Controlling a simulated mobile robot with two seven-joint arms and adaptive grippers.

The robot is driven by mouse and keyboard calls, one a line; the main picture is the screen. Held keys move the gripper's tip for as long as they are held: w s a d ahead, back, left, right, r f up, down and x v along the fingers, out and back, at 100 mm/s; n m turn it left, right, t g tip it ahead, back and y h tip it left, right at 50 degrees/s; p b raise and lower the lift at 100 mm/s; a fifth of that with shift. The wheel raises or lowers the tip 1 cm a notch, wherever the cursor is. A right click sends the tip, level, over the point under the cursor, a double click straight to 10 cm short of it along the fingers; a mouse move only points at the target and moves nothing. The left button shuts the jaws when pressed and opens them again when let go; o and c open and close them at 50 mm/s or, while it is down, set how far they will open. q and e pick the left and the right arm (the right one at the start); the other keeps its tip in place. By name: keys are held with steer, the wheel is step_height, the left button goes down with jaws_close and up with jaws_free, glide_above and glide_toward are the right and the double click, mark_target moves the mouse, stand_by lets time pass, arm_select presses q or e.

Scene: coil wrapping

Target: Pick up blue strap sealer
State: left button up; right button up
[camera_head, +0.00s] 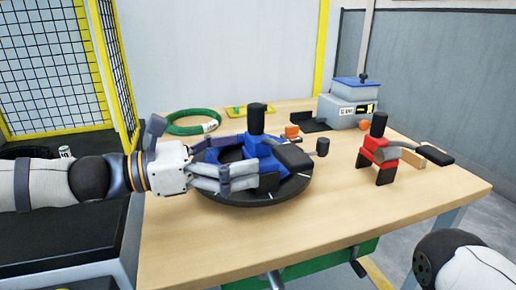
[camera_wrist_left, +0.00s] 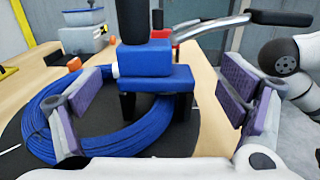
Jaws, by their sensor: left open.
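The blue strap sealer (camera_head: 262,150) stands upright at the blue coil, with a black knob on top and a lever with a black grip. In the left wrist view the sealer (camera_wrist_left: 155,75) is in the middle, and its black legs come down at the coil's right part. The blue coil (camera_wrist_left: 110,138) lies flat on the black round turntable (camera_head: 240,199). My left gripper (camera_head: 245,175) is open. In the left wrist view its purple-grey pads (camera_wrist_left: 157,92) are spread to either side of the sealer, with gaps. My right gripper is out of view.
A red strap tool (camera_head: 378,155) with a black grip stands at right on the wooden table (camera_head: 330,215). A green strap roll (camera_head: 192,122), a yellow-green tray (camera_head: 238,111) and a grey-blue machine (camera_head: 347,108) are at the back. The front right tabletop is clear.

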mark_target(250, 148)
arm_select(q)
steer(key=x, duration=0.4)
steer(key=shift+w+r, duration=0.15)
steer(key=shift+w, duration=0.1)
steer(key=shift+r, duration=0.1)
steer(key=c, duration=1.8)
